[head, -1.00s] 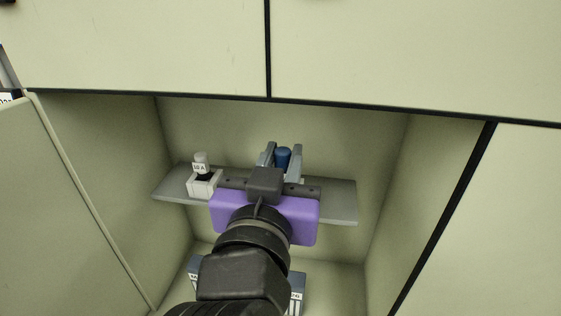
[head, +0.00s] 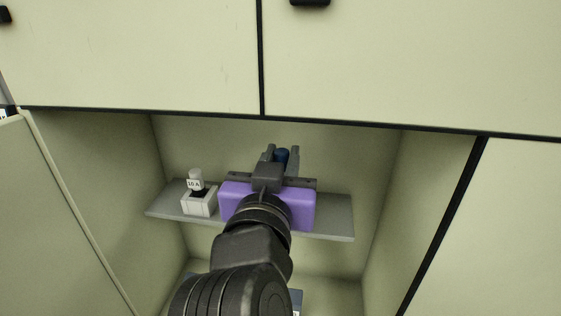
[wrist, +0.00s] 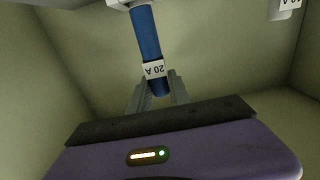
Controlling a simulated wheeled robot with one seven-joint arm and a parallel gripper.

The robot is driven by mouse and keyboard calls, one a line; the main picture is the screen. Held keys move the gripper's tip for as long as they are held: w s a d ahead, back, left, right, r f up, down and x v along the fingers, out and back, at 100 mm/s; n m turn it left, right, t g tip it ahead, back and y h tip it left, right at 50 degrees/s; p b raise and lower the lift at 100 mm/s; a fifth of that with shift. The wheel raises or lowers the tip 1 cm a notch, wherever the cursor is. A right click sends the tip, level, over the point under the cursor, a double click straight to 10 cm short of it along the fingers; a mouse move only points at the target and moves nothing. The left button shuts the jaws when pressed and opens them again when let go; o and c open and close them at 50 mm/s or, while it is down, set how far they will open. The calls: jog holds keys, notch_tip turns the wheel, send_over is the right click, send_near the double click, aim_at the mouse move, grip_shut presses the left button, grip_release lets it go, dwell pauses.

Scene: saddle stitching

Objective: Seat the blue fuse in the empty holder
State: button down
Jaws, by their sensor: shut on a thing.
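The blue fuse (head: 282,157), with a white 20 A label in the wrist view (wrist: 148,42), is between the fingers of my gripper (head: 281,151). My gripper, with its purple body, is shut on it above the grey shelf in the cabinet recess. In the wrist view, the fuse's far end meets or overlaps a white part (wrist: 118,4) at the top edge, perhaps the empty holder. That part is cut off, so I cannot tell whether the fuse is in it. In the head view my gripper hides this area.
A white holder (head: 198,207) with a white labelled fuse (head: 195,178) stands on the shelf (head: 335,222) to the left of my gripper. Recess walls close in on both sides. The shelf's right end is clear. A dark blue-grey object (head: 296,299) shows below, partly hidden.

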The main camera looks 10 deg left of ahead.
jog(key=shift+w, duration=0.8)
jog(key=shift+f+b, duration=1.45)
jog(key=shift+f, duration=0.4)
jog(key=shift+f, duration=0.1)
jog(key=c, duration=1.1)
grip_release()
jog(key=shift+s, duration=0.1)
